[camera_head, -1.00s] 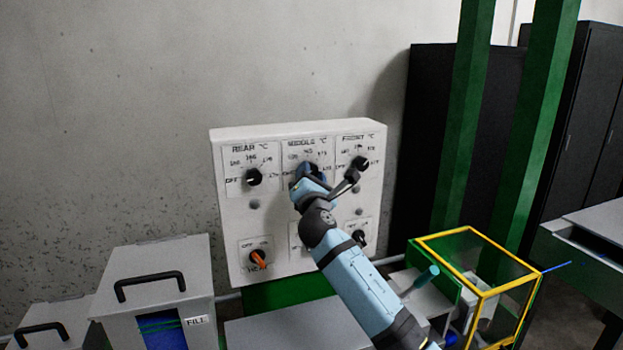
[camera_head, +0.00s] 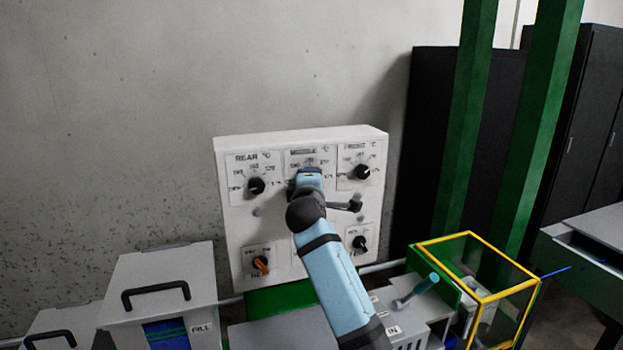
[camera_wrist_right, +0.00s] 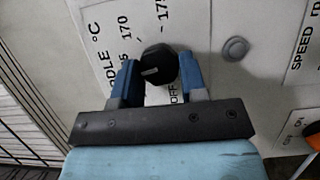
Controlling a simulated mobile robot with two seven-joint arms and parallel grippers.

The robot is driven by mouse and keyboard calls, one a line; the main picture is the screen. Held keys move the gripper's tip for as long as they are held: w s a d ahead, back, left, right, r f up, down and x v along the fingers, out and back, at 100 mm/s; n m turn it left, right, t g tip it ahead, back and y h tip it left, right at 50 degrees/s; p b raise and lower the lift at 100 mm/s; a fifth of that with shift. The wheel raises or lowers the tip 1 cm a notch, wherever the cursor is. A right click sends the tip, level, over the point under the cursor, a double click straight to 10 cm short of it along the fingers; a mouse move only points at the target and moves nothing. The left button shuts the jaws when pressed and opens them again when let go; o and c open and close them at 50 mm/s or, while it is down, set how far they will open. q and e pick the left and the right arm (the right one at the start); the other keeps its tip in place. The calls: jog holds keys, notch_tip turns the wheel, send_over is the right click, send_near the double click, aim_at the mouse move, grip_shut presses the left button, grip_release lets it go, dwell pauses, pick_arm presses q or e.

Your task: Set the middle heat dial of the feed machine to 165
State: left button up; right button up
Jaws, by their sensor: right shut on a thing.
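The control panel (camera_head: 228,220) of the feed machine stands against the wall with REAR, MIDDLE and FRONT dials along its top. My right gripper (camera_head: 308,173) is at the middle dial and hides it in the head view. In the right wrist view, the black middle dial (camera_wrist_right: 158,62) sits between the blue fingers of my right gripper (camera_wrist_right: 160,68), which is shut on it. A pale pointer mark on the dial points toward the left finger. The labels 170, 175 and OFF are readable; a label ending in 5 is partly covered by that finger. My left gripper is out of view.
The rear dial (camera_head: 256,186) and front dial (camera_head: 362,172) flank the middle one closely. An orange switch (camera_head: 261,264) and a black knob (camera_head: 360,243) are lower down. A lidded grey FILL box (camera_head: 165,270) and a yellow-framed guard (camera_head: 480,265) stand below.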

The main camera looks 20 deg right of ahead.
jog(key=shift+r+m+p, duration=0.1)
jog(key=shift+m+p, duration=0.3)
jog(key=shift+m, duration=0.4)
jog(key=shift+g+y, duration=0.3)
jog(key=o, duration=0.9)
jog(key=b+v, duration=0.3)
jog(key=v, duration=1)
jog(key=shift+s+a, duration=0.15)
jog(key=shift+s, duration=0.25)
